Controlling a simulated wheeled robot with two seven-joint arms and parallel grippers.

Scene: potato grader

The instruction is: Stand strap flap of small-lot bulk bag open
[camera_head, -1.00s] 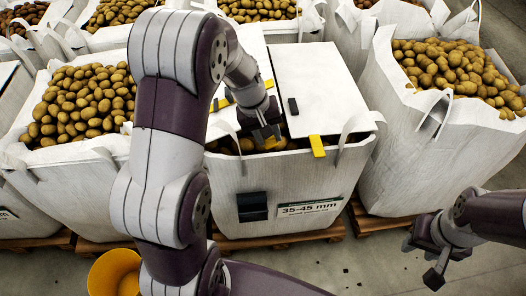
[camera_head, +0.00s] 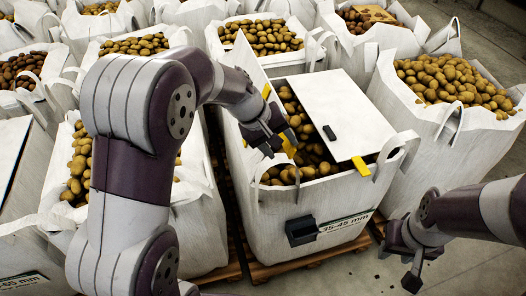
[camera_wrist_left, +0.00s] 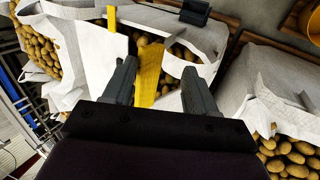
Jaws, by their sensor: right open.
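The small-lot bulk bag (camera_head: 275,215) is white, filled with potatoes and labelled 35-45 mm. A pale flap (camera_head: 325,115) with a yellow tab (camera_head: 361,165) lies over its right part. Another pale flap (camera_head: 243,75) stands raised at its left side, with yellow at its edge. My left gripper (camera_head: 283,142) is over the bag's left opening, by a yellow strip. In the left wrist view the yellow strip (camera_wrist_left: 149,72) runs between the two spread fingers, with a gap beside it. My right gripper (camera_head: 399,268) is open and empty, right of the bag's front.
Other potato-filled white bags stand close on the left (camera_head: 185,205), behind (camera_head: 262,38) and on the right (camera_head: 440,115). A dark box (camera_head: 301,230) is on the bag's front. The bag stands on a wooden pallet (camera_head: 310,258).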

